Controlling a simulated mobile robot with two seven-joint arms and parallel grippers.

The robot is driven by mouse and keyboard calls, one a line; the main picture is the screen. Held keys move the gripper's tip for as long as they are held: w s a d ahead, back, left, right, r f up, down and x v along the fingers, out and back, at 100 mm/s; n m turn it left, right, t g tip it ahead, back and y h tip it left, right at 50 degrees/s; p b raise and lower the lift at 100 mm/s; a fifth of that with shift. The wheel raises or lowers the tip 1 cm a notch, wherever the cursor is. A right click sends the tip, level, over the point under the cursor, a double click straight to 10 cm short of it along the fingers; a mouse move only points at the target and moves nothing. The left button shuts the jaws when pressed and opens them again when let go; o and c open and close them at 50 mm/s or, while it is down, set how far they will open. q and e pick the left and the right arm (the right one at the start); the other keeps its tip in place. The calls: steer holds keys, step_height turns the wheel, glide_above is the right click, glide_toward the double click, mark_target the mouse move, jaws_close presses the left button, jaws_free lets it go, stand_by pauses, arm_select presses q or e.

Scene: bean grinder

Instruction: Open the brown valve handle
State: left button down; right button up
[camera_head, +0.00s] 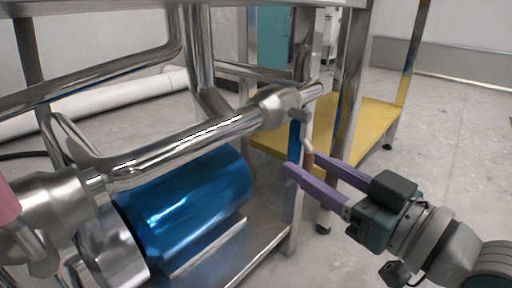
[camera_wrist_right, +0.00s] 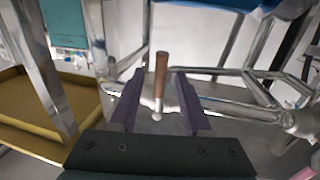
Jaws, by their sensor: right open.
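The brown valve handle (camera_head: 309,158) hangs from a short bent metal lever at the right end of the steel pipe in the head view. In the right wrist view the brown handle (camera_wrist_right: 161,75) stands upright in the picture, between my two purple fingers. My right gripper (camera_head: 299,163) is open, with its fingertips on either side of the handle. The right wrist view also shows the open gripper (camera_wrist_right: 159,76), with a gap between the handle and each finger. My left gripper is in neither view.
The steel pipe (camera_head: 190,140) crosses above a blue cylinder (camera_head: 190,205) inside a metal frame. A pink part (camera_head: 8,203) sits at the left edge. A frame leg (camera_head: 346,90) and yellow shelf (camera_head: 375,125) stand behind the gripper. Floor at the right is clear.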

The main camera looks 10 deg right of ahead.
mark_target(304, 162)
steer(key=b+x, duration=0.1)
steer(key=x, duration=0.3)
steer(key=shift+w+a+b, duration=0.1)
steer(key=shift+w+b, duration=0.1)
steer(key=shift+b, duration=0.1)
steer(key=shift+s, duration=0.15)
jaws_close()
stand_by(1.0)
